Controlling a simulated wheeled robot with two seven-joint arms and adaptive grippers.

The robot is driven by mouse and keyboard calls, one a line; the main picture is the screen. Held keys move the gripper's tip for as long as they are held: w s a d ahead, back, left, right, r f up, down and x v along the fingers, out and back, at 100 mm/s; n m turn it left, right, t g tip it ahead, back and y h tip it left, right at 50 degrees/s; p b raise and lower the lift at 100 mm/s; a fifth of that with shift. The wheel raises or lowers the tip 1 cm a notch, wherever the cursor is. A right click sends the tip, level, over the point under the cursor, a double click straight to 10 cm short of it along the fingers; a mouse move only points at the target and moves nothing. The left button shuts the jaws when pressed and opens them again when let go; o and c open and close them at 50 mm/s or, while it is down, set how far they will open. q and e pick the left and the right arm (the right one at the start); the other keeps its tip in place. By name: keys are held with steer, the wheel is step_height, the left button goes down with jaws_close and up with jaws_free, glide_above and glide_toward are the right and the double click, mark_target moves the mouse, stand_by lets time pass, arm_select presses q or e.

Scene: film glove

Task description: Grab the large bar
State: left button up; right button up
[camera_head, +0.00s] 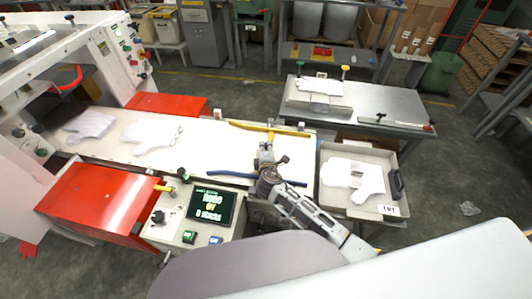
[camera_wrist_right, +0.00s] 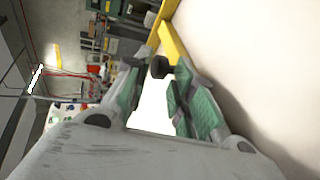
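A long yellow bar (camera_head: 290,132) lies across the far side of the white belt table. A blue bar (camera_head: 228,174) lies across its near side, partly hidden by my right arm. I cannot tell from the frames which one is the large bar. My right gripper (camera_head: 269,152) is over the table between the two bars, its tip close to the yellow bar. In the right wrist view the gripper (camera_wrist_right: 160,95) is open, with green pads apart and nothing between them. The yellow bar (camera_wrist_right: 173,43) shows just beyond the fingertips. My left gripper is out of view.
White gloves (camera_head: 150,135) lie on the belt table (camera_head: 215,140) to the left. A grey tray (camera_head: 335,205) with white gloves stands at right. A control box with a screen (camera_head: 210,205) is in front. A steel table (camera_head: 385,100) stands behind at right.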

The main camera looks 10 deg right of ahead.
steer(key=shift+c, duration=0.4)
jaws_close()
steer(key=shift+r, duration=0.1)
steer(key=shift+r, duration=0.85)
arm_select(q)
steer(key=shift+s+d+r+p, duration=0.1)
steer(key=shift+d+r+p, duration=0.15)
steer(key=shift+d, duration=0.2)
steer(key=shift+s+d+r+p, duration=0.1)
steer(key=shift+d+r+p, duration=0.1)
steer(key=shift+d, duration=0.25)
arm_select(e)
step_height(320, 180, up, 8)
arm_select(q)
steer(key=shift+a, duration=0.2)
arm_select(e)
steer(key=shift+r, duration=0.1)
